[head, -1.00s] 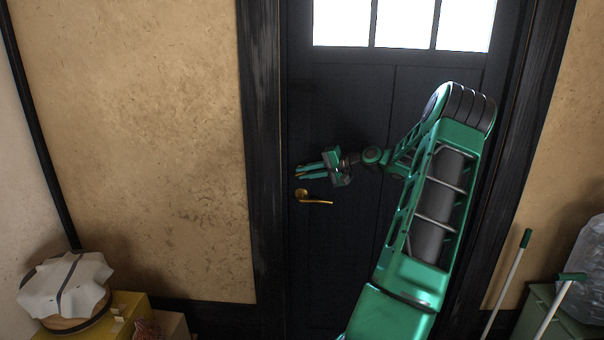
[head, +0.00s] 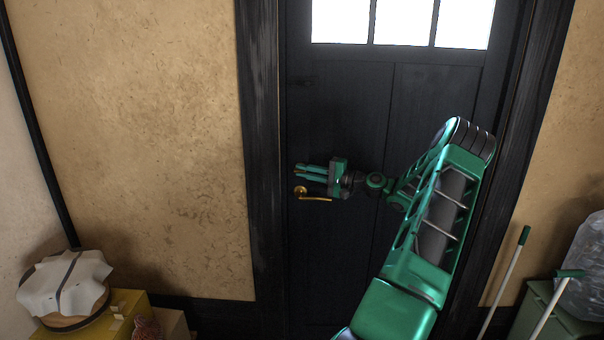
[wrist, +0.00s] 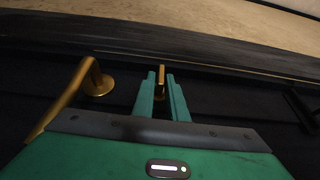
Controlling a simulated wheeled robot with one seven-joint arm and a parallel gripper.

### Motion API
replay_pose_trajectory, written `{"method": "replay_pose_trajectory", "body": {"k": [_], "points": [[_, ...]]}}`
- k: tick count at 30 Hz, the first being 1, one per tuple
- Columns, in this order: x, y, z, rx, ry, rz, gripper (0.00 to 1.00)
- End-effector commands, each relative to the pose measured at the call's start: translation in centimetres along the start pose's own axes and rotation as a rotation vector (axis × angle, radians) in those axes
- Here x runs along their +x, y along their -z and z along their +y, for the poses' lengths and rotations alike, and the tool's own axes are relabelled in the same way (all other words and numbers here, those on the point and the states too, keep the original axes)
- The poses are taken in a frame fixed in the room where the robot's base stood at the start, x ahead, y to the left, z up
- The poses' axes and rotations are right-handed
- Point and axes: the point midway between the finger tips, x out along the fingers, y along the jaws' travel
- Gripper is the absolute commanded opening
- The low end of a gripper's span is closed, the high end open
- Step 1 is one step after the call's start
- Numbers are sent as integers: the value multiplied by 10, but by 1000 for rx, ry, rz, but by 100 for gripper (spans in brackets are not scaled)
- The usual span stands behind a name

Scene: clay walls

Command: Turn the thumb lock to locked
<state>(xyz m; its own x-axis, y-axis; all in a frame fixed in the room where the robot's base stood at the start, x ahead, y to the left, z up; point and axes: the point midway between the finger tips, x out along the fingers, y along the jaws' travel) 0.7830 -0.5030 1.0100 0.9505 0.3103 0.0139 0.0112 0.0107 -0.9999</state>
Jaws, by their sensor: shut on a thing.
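The thumb lock (wrist: 161,80) shows in the wrist view as a small brass tab on the dark door. My gripper (wrist: 160,84) has one finger on each side of this tab and is shut on it. In the head view my gripper (head: 298,171) is at the door's left edge, just above the brass lever handle (head: 316,198), and hides most of the lock. The handle also shows in the wrist view (wrist: 72,95), left of the fingers and apart from them.
The dark door (head: 345,120) has bright panes at its top. Green-topped poles (head: 508,275) and a clear bag (head: 585,265) stand at right.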

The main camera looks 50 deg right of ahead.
Motion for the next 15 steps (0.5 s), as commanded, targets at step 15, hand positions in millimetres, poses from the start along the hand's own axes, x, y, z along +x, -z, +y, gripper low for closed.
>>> {"method": "replay_pose_trajectory", "body": {"k": [15], "points": [[0,0,0,-1,0,-1,27]]}}
